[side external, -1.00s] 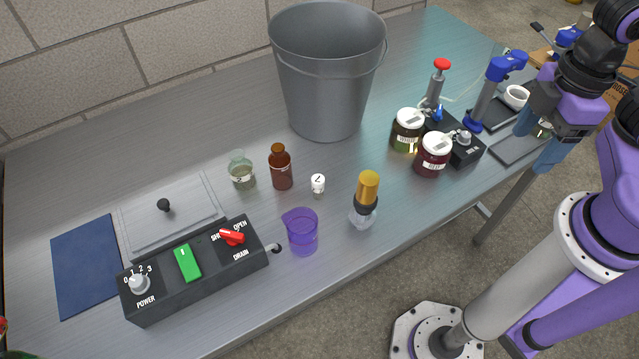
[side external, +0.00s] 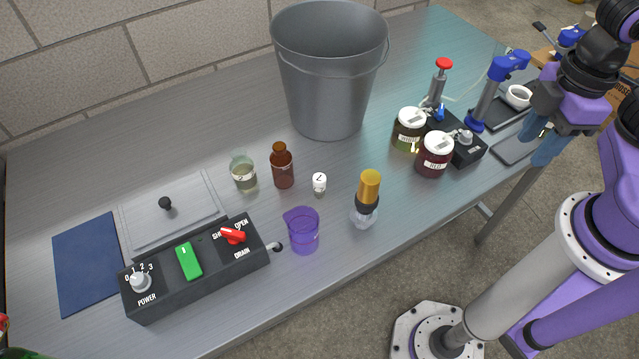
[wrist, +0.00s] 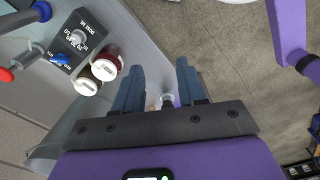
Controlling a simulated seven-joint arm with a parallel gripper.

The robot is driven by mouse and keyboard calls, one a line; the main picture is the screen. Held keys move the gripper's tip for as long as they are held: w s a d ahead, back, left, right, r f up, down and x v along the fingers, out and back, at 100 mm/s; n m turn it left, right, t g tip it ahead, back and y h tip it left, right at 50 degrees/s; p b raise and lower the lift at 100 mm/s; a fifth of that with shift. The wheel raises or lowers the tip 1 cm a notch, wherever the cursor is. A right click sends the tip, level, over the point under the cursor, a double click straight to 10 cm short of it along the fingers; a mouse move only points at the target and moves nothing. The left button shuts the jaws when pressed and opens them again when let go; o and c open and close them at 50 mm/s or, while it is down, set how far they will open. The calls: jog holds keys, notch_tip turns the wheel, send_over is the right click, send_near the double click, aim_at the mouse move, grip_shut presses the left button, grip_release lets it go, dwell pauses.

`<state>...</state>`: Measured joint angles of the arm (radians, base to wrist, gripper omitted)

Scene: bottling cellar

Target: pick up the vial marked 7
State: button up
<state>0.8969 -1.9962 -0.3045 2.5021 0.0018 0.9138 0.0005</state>
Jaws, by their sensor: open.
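The vial (side external: 319,183) is small, with a white cap bearing one dark character. It stands upright on the steel bench in the side view, between the brown bottle and the purple beaker. The character is too small to read surely. My gripper (side external: 541,143) is at the right end of the bench, well away from the vial. Its two blue fingers also show in the wrist view (wrist: 158,78), apart, with nothing held between them. A small pale round thing shows beyond the fingers there; I cannot tell what it is.
Near the vial stand a brown bottle (side external: 282,167), a clear jar (side external: 243,174), a purple beaker (side external: 301,233) and a gold-topped dropper bottle (side external: 367,197). A bucket (side external: 327,85) stands behind. Two white-lidded jars (side external: 434,156) (side external: 408,132) lie between my gripper and the vial.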

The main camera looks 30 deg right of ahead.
jog(key=m+t+y, duration=0.3)
jog(key=m+y, duration=1)
jog(key=m, duration=2.1)
send_near(323, 178)
jog(key=x, duration=0.7)
jog(key=shift+f+x, duration=0.15)
jog(key=shift+x, duration=1.35)
jog(key=shift+f+x, duration=0.15)
jog(key=shift+x, duration=1.35)
jog(key=shift+w+d, duration=0.1)
jog(key=shift+d, duration=0.1)
jog(key=c, duration=0.8)
